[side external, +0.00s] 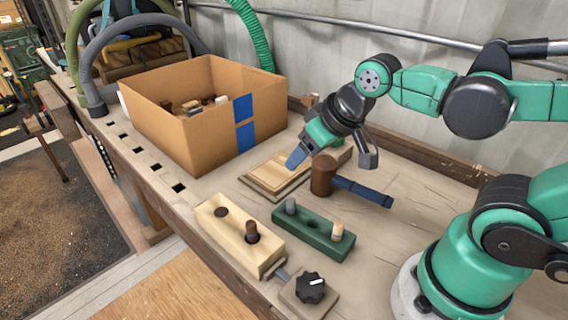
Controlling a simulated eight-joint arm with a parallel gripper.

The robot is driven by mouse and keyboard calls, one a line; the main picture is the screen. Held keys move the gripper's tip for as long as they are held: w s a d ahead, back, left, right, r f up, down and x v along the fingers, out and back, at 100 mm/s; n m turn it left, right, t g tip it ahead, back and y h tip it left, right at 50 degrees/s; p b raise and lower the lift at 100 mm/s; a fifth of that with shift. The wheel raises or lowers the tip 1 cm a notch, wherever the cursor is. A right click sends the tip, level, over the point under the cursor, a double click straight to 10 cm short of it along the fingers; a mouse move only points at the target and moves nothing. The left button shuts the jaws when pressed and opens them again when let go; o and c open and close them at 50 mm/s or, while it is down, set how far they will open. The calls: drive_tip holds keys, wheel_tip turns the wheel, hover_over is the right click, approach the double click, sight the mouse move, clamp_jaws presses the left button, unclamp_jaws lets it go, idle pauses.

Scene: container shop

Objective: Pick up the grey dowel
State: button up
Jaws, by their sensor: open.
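The grey dowel (291,205) stands upright in the left end of a dark green block (312,236) on the bench. A pale cream dowel (337,231) stands in the block's right end. My gripper (330,162) is open, its fingers spread wide and pointing down. It is behind and above the green block, apart from the grey dowel, over the area of a wooden mallet. I see nothing held between the fingers. The lower end of the grey dowel is hidden in the block.
A mallet (322,176) with a blue handle lies behind the green block. A light wooden block (235,240) with a brown dowel (252,231) stands to the left. A dial (310,288) sits in front. A cardboard box (195,125) holds small pieces.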

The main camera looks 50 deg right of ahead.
sight(291, 198)
drive_tip(key=f+g, duration=0.1)
drive_tip(key=w+a+f+m+g, duration=0.1)
drive_tip(key=g, duration=0.1)
drive_tip(key=f+g, duration=0.2)
drive_tip(key=shift+w+a+m, duration=0.2)
drive_tip(key=shift+w+m, duration=0.1)
drive_tip(key=shift+w, duration=0.1)
drive_tip(key=shift+a+f+g, duration=0.15)
drive_tip(key=shift+f+g, duration=0.3)
drive_tip(key=shift+g, duration=0.25)
drive_tip(key=shift+f, duration=2.8)
clamp_jaws()
